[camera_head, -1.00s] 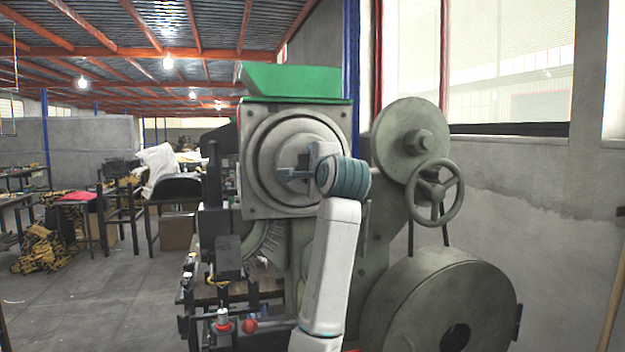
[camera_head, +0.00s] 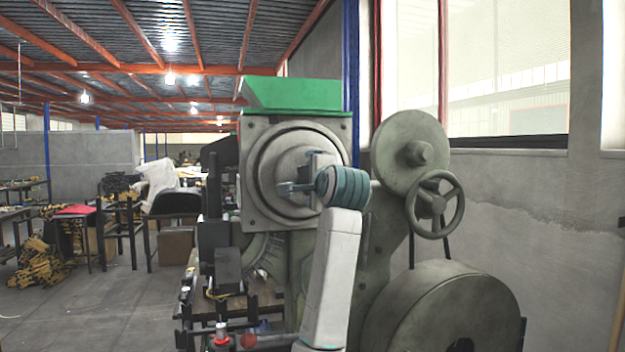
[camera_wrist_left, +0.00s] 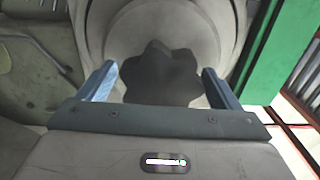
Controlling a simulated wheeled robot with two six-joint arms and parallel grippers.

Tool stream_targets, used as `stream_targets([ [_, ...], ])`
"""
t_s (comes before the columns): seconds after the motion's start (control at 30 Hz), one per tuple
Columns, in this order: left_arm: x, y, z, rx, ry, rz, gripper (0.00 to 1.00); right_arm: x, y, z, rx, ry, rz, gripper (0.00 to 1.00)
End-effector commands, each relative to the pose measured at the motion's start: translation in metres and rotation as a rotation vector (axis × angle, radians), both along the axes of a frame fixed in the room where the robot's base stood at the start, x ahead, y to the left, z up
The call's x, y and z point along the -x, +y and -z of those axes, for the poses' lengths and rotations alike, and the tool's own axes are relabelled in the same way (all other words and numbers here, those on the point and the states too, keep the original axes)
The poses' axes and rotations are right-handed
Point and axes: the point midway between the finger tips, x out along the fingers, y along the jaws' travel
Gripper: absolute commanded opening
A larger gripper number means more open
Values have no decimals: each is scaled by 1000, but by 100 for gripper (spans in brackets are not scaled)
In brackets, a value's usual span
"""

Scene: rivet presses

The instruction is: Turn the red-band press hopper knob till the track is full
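The press (camera_head: 250,170) stands in the middle of the head view, with a green hopper (camera_head: 290,95) on top and a round grey plate (camera_head: 272,160) on its front. My left gripper (camera_head: 302,174) is in front of that plate. In the left wrist view, a dark lobed knob (camera_wrist_left: 160,75) sits between the two blue fingers of my left gripper (camera_wrist_left: 160,85). The fingers are apart, with a gap on each side of the knob. The knob is hidden by my gripper in the head view. I cannot make out the track's fill. My right gripper is not in view.
A handwheel (camera_head: 435,204) and a big grey wheel (camera_head: 440,310) are at the press's right. A red-ringed part (camera_head: 221,335) and a red ball (camera_head: 249,341) are low at the front. A wall and window are close on the right; floor is open at left.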

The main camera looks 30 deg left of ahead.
Motion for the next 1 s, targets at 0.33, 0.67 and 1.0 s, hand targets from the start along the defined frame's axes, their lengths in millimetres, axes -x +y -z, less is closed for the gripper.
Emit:
stream_targets([
  [0.33, 3, -3, -1, -2, -3, 1, 85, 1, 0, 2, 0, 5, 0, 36],
  [0.67, 35, -43, 2, 2, -5, 5, 85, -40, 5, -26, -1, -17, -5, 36],
  [1.0, 67, -79, 0, 0, -3, 2, 85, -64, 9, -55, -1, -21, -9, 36],
])
